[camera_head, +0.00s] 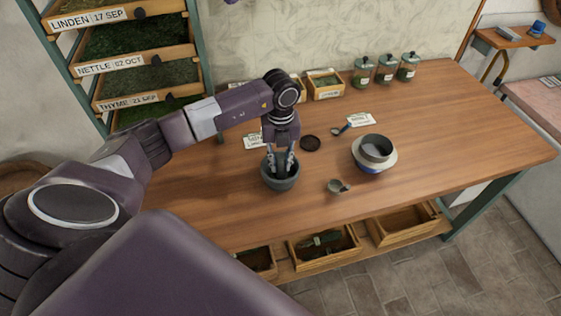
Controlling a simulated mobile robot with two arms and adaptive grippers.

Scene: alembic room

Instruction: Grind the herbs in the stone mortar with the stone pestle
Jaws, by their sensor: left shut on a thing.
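The dark grey stone mortar (281,183) stands on the wooden table near its front edge, left of the table's middle. My left gripper (280,163) points down over the mortar's mouth, with its fingertips at the rim. It is shut on the stone pestle, which is mostly hidden between the fingers and inside the mortar. The herbs in the mortar cannot be made out. My right gripper does not show.
A bowl with a dark sieve (374,153) stands right of the mortar, with a small cup (338,186) between them. A dark disc (310,143), a scoop (340,130) and lidded jars (386,69) are farther back. The table's right side (470,130) is clear.

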